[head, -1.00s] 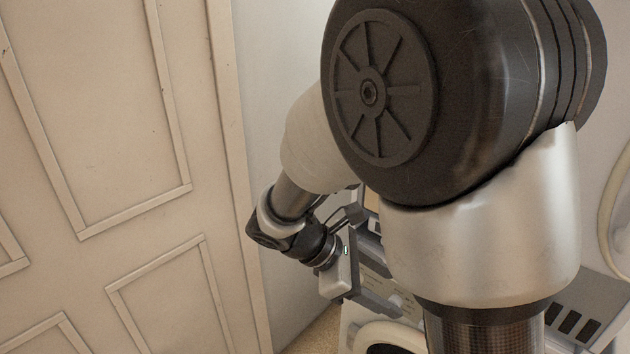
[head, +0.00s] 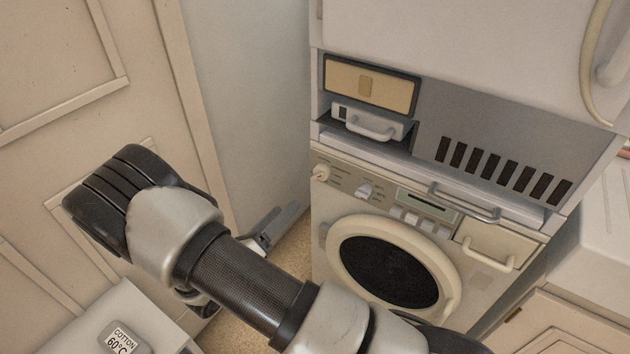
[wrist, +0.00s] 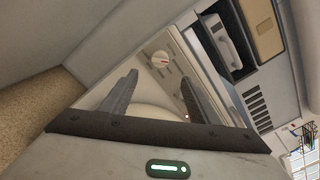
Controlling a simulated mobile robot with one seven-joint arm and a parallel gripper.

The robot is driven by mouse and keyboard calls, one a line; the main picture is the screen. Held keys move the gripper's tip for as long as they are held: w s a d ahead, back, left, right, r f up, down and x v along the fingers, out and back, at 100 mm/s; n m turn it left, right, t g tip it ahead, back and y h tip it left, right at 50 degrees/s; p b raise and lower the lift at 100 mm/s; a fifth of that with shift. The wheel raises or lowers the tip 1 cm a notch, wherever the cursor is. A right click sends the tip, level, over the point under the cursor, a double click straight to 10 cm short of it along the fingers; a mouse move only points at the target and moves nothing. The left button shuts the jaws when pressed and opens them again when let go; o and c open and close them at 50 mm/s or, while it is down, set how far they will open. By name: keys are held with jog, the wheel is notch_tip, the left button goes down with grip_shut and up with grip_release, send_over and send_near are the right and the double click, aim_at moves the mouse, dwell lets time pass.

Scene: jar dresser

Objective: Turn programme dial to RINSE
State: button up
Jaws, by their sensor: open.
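The washing machine (head: 322,240) stands at centre right, its cream control panel facing me. At the panel's left end is a round pale dial (head: 320,172) with a red mark. A second pale knob (head: 364,191) sits to its right. Printed labels beside them are too small to read, so I cannot tell which setting either points at. My gripper (head: 280,222) is open and empty, left of the machine and apart from it. In the wrist view, a round dial with a red mark (wrist: 161,60) shows beyond the two open fingers (wrist: 160,77).
Above the panel are a handled drawer (head: 368,125), a tan panel (head: 368,85) and a vent grille. A metal bar handle (head: 463,203) juts out below. A card reading COTTON 60°C (head: 123,338) lies at lower left. A panelled door (head: 50,60) stands left.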

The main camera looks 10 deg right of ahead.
aim_at(316, 177)
jog(key=b+x, duration=0.2)
jog(key=x, duration=1.3)
jog(key=shift+d, duration=0.1)
jog(key=shift+c, duration=0.3)
jog(key=c, duration=1)
